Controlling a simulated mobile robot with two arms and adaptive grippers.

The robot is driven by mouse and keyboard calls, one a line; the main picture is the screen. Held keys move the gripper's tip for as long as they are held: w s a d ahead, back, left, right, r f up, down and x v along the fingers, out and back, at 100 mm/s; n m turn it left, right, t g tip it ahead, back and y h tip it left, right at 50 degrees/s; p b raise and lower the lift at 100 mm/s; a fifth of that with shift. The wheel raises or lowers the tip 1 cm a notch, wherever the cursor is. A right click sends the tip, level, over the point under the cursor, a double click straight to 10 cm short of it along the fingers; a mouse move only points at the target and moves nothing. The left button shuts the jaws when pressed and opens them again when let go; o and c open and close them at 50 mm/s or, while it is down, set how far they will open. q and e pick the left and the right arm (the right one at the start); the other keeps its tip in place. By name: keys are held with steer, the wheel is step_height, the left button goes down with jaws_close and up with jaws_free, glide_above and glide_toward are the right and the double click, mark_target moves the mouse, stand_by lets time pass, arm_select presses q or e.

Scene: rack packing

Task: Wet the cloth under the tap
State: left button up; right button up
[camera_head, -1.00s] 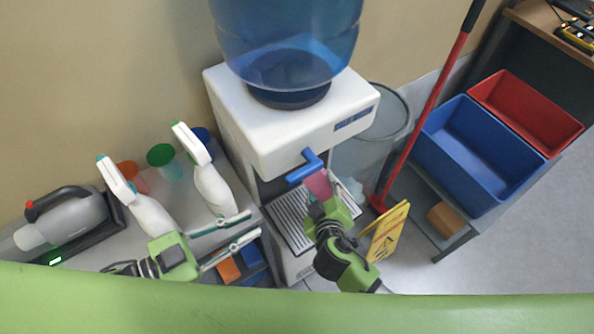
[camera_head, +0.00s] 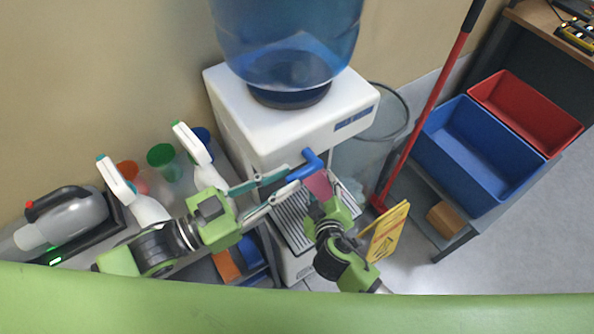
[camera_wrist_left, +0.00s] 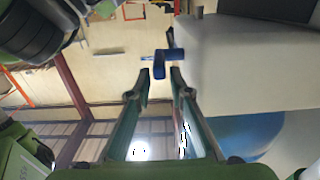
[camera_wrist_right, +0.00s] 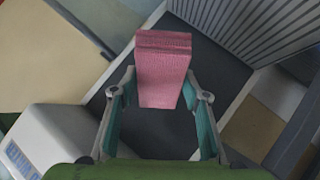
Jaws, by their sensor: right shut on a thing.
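The pink cloth (camera_head: 319,184) is in my right gripper, just below the blue tap (camera_head: 306,166) of the white water dispenser (camera_head: 285,130). In the right wrist view the folded cloth (camera_wrist_right: 163,70) stands between the fingertips of my right gripper (camera_wrist_right: 160,95), above the dark drip area. My left gripper (camera_head: 285,188) is open, with its fingertips close to the tap from the left. In the left wrist view the tap (camera_wrist_left: 162,64) lies just ahead of the fingertips of my left gripper (camera_wrist_left: 160,80), roughly centred between them. No water stream can be made out.
A drip tray (camera_head: 292,218) lies under the tap. Spray bottles (camera_head: 130,190) and cups (camera_head: 163,160) stand on the left shelf. A red pole (camera_head: 425,110), a yellow wet-floor sign (camera_head: 387,230) and a blue bin (camera_head: 475,150) are to the right.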

mark_target(297, 177)
arm_select(q)
steer(key=shift+x, duration=1.9)
jaws_close()
steer(key=shift+f, duration=0.1)
steer(key=shift+f+t+h, duration=0.4)
steer(key=shift+t+h, duration=0.4)
steer(key=shift+h, duration=0.2)
